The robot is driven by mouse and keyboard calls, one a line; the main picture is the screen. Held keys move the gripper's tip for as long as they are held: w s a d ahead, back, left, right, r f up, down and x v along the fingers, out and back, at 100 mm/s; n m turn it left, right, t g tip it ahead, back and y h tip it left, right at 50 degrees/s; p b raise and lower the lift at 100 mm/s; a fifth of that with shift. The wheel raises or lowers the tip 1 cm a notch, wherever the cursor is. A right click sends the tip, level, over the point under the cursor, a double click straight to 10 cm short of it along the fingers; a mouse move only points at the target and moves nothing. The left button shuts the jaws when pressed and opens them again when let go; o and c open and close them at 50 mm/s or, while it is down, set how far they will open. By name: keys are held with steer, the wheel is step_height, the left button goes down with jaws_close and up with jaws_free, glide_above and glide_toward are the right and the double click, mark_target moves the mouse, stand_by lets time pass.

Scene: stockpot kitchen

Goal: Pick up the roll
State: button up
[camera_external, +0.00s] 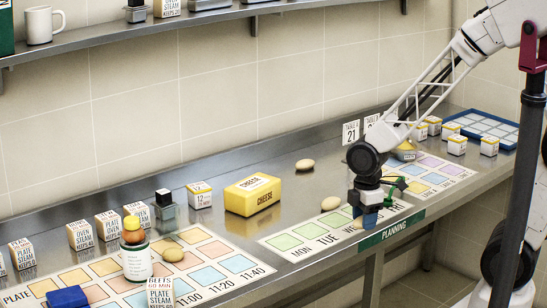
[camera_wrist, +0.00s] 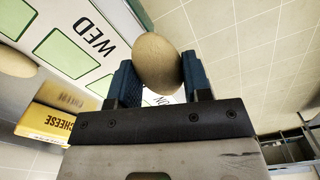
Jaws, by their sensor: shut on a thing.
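My gripper (camera_external: 367,213) is low over the weekday planning chart (camera_external: 290,242) near the counter's front edge. Its blue fingers (camera_wrist: 158,82) are shut on a tan, egg-shaped roll (camera_wrist: 158,58), one finger on each side in the wrist view. In the external view only a sliver of this roll (camera_external: 357,222) shows beside the fingers. I cannot tell whether it touches the chart. A second roll (camera_external: 331,203) lies just left of my gripper, and a third (camera_external: 305,165) lies farther back.
A yellow cheese box (camera_external: 253,194) stands left of the rolls; it also shows in the wrist view (camera_wrist: 48,122). A bottle (camera_external: 135,252), a glass jar (camera_external: 165,214) and small labelled boxes stand farther left. A blue tray (camera_external: 485,128) is at the back right.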

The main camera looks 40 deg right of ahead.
stand_by(0.7)
steer(key=shift+w+a, duration=0.15)
steer(key=shift+a, duration=0.55)
steer(key=shift+n, duration=0.5)
steer(key=a, duration=0.6)
steer(key=w+a, duration=0.1)
steer(key=a, duration=0.3)
steer(key=shift+a+r, duration=0.1)
steer(key=shift+r, duration=0.1)
steer(key=s+a+n, duration=0.1)
steer(key=s+a, duration=0.1)
steer(key=a, duration=1)
steer(key=shift+a, duration=0.4)
steer(key=shift+w+a, duration=0.1)
steer(key=shift+w, duration=0.05)
glide_above(231, 272)
steer(key=shift+f, duration=0.8)
steer(key=shift+f, duration=0.1)
steer(key=shift+f, duration=1.65)
steer(key=shift+f, duration=0.15)
